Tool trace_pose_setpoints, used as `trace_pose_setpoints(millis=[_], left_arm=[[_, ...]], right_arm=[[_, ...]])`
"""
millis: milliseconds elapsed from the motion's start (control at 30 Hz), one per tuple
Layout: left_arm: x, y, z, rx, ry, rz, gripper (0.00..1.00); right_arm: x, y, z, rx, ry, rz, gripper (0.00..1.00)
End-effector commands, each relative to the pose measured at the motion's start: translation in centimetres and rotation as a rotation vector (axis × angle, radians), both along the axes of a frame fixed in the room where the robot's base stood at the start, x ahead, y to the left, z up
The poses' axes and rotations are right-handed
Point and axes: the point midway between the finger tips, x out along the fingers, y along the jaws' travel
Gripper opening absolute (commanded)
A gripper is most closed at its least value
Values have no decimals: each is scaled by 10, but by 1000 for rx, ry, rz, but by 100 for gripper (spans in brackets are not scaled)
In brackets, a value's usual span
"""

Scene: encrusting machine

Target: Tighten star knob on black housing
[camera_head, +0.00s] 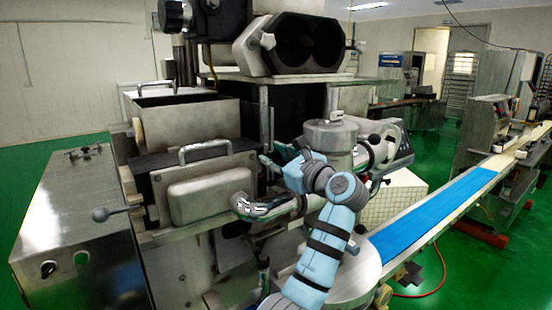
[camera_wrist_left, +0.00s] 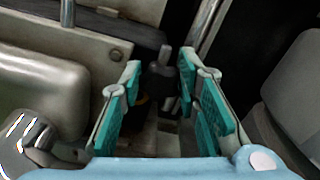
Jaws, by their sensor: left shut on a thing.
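My left gripper (camera_head: 272,158) reaches in between the grey machine body and the round metal cylinder. In the left wrist view its teal-padded fingers (camera_wrist_left: 160,74) stand on either side of a small dark knob (camera_wrist_left: 161,78) with a grey stub on top, and it is shut on this knob. The knob's shape is partly hidden, so I cannot tell whether it is star-shaped. A dark housing surface (camera_head: 291,108) lies behind the gripper. A pale star-shaped knob (camera_head: 268,40) shows on the black twin-opening housing (camera_head: 305,42) higher up. My right gripper is not in view.
A grey box cover with a handle (camera_head: 205,150) and a shiny curved pipe (camera_head: 262,208) stand close left of my arm. The metal cylinder (camera_head: 331,138) is close on the right. A blue conveyor belt (camera_head: 440,212) runs off to the right. Green floor lies beyond.

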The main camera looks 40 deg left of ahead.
Motion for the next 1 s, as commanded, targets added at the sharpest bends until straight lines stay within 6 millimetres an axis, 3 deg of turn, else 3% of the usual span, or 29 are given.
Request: trace_pose_setpoints(millis=[467, 1000], left_arm=[[1, -2, -3, -44, -115, -2, 2], [-1, -2, -6, -183, -570, -1, 2]], right_arm=[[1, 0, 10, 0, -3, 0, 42], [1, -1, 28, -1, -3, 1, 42]])
